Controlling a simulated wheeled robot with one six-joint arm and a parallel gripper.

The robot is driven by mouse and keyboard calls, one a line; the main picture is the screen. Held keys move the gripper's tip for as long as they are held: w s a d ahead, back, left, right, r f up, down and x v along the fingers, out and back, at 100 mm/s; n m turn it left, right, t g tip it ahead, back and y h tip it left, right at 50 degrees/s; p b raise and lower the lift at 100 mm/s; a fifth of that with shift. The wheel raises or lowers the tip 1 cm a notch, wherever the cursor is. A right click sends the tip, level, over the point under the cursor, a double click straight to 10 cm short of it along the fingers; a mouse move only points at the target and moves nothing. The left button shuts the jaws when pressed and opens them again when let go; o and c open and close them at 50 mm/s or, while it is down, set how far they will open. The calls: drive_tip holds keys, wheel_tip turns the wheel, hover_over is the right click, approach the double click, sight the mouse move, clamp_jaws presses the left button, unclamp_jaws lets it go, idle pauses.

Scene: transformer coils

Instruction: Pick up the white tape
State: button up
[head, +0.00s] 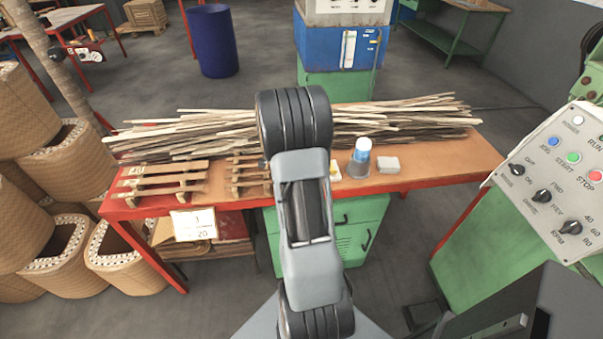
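No object is clearly recognisable as white tape. A small whitish block (387,164) lies on the orange workbench (450,162), right of a clear bottle with a blue and white top (361,158). A small white and yellow item (335,172) lies just right of my arm, which partly hides it. I cannot tell which of these is the tape. My arm rises through the middle of the head view and covers part of the bench. My gripper is not visible.
A long pile of thin wooden strips (420,120) covers the back of the bench. Wooden racks (165,185) stand at its left. Wrapped coils (125,262) stand at the left. The bench's right end is mostly clear.

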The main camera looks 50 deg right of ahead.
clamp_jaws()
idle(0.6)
